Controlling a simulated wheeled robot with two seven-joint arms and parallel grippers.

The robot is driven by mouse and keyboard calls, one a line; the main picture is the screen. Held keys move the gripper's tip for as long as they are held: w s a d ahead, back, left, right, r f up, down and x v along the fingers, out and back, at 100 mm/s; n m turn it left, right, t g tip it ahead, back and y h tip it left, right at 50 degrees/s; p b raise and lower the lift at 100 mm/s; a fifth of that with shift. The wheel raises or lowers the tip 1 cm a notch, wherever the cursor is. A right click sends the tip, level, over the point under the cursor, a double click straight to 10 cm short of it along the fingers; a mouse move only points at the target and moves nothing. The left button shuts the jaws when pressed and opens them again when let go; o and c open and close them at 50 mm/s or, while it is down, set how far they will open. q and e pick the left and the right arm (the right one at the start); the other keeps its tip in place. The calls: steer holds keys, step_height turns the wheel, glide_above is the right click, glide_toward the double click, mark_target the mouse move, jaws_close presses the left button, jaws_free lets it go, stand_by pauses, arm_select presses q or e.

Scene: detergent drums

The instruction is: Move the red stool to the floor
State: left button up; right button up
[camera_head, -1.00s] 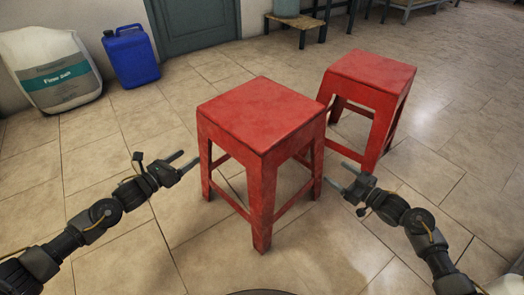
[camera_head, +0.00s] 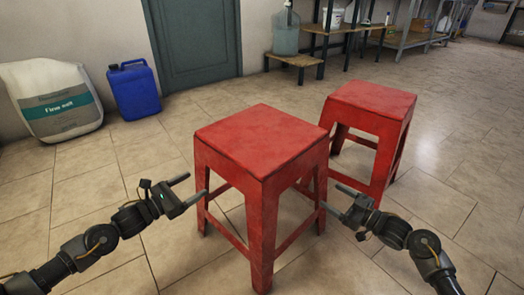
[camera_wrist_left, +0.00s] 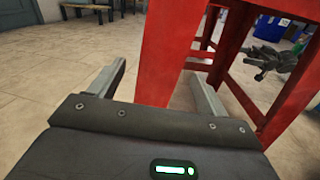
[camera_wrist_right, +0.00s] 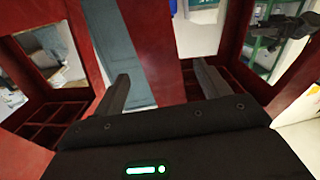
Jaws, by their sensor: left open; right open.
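Two red stools stand upright on the tiled floor (camera_head: 110,235). The near red stool (camera_head: 262,140) is in the middle of the head view, with my grippers on either side. The far red stool (camera_head: 372,100) is behind it to the right. My left gripper (camera_head: 188,188) is open at the near stool's left side; in the left wrist view a red leg (camera_wrist_left: 165,60) shows between its fingers. My right gripper (camera_head: 331,198) is open at the right side; in the right wrist view a red leg (camera_wrist_right: 150,45) shows between its fingers. Contact cannot be told.
A white sack (camera_head: 54,100) and a blue canister (camera_head: 134,90) stand by the left wall. A grey door (camera_head: 195,40), a low bench (camera_head: 296,60) and shelving (camera_head: 415,35) are at the back. Floor to the left and right is clear.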

mark_target(323, 190)
arm_select(q)
steer(key=x, duration=0.8)
arm_select(e)
steer(key=x, duration=0.8)
steer(key=shift+f, duration=0.1)
steer(key=shift+s, duration=0.1)
arm_select(q)
steer(key=shift+a, duration=0.1)
steer(key=c, duration=1.7)
arm_select(e)
jaws_close()
arm_select(q)
steer(key=shift+r, duration=0.1)
